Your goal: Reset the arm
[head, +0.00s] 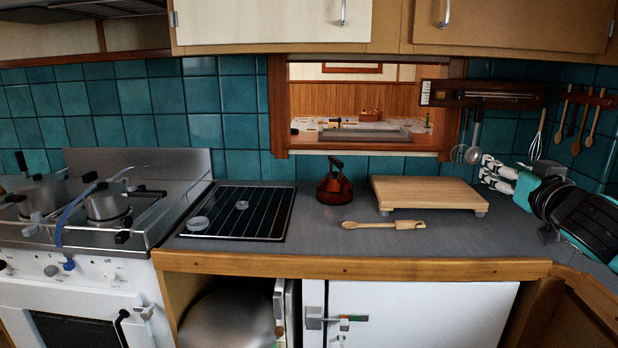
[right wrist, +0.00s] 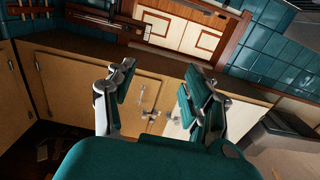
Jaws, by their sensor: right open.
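My right arm (head: 578,213) comes in at the right edge of the head view, black with teal parts. My right gripper (head: 486,168) is at its left end, with pale fingers pointing left. It appears just right of the wooden board, over the counter's right end. Its height above the counter is hard to tell. In the right wrist view, the two fingers (right wrist: 161,74) stand wide apart with nothing between them. My left arm and left gripper do not show.
The counter (head: 330,228) bears a wooden board (head: 425,193), wooden spoon (head: 384,225), dark red kettle-like object (head: 335,187) and black slatted panel (head: 240,212). A stove (head: 110,215) stands left. Utensils (head: 590,125) hang near my right arm. Upper cabinets (head: 510,25) overhang the counter.

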